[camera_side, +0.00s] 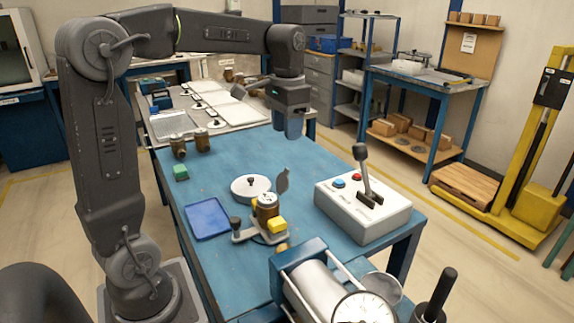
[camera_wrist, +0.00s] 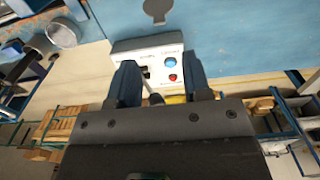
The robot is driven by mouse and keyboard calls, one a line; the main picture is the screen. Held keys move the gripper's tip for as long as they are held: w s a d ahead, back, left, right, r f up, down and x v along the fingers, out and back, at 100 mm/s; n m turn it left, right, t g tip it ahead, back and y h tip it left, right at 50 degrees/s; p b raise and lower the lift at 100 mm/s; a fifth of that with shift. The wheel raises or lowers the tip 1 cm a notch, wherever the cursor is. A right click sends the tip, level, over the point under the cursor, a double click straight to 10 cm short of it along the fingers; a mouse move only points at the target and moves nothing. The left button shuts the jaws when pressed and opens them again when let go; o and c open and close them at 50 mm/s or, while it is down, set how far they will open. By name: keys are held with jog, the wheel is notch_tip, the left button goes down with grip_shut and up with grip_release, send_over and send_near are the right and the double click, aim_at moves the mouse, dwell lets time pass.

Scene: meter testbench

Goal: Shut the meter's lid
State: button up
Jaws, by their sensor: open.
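The meter (camera_side: 267,206) is a small brass-brown body with a pale dial, standing in a grey fixture near the middle of the blue table. Its grey round lid (camera_side: 283,180) stands up, open, at the right side of the meter. In the wrist view a grey round piece with a stem (camera_wrist: 156,10) at the top edge looks like this lid; the meter body is out of that view. My gripper (camera_side: 291,132) points down, empty, high above the table, behind and above the lid and apart from it. In the wrist view its two fingers (camera_wrist: 160,90) are spread apart.
A white control box (camera_side: 362,208) with an upright lever (camera_side: 363,165) stands right of the meter.

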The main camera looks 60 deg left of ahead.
aim_at(287, 168)
notch_tip(287, 168, down, 10)
jog(key=shift+r, duration=0.15)
dwell(0.3)
grip_shut()
